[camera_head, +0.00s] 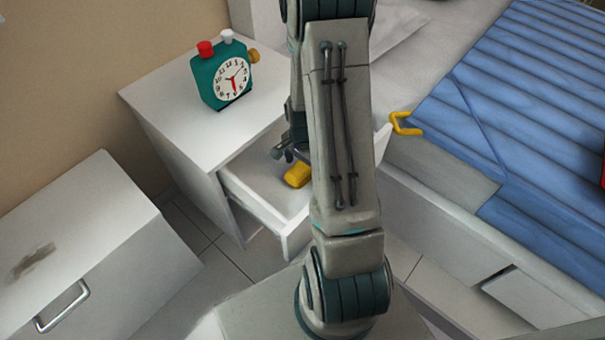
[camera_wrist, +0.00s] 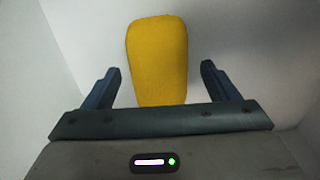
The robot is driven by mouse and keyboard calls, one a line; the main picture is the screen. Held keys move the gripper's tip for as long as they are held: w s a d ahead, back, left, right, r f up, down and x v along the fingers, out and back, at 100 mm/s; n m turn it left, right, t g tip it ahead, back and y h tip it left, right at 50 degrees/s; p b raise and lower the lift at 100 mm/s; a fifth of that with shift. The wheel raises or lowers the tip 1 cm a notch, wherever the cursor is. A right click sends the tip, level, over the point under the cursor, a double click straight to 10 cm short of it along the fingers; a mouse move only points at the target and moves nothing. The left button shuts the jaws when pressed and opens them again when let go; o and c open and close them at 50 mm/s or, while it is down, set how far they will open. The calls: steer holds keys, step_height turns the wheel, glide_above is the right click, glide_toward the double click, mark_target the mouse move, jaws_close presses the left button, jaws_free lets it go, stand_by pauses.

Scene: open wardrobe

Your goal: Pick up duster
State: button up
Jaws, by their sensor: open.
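A yellow object, likely the duster (camera_head: 297,175), lies in the open drawer of the white nightstand, partly hidden by my arm in the head view. In the wrist view the duster (camera_wrist: 157,58) is a yellow rounded block on the white drawer floor. My gripper (camera_wrist: 159,78) is open, with one dark finger on each side of the duster's near end. A gap shows between each finger and the duster. In the head view my gripper (camera_head: 283,152) is mostly hidden behind my arm, just above the drawer.
The open drawer (camera_head: 245,205) has white walls close around my gripper. A teal alarm clock (camera_head: 222,75) stands on the nightstand (camera_head: 160,100). A yellow clamp-like thing (camera_head: 405,124) is at the bed's edge. A blue-covered bed (camera_head: 520,90) is at right, a white cabinet (camera_head: 80,240) at left.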

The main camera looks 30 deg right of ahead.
step_height(320, 180, down, 2)
steer(key=shift+r, duration=0.1)
steer(key=c, duration=1.1)
step_height(320, 180, up, 10)
steer(key=p, duration=0.3)
steer(key=shift+p, duration=0.35)
steer(key=shift+o, duration=0.7)
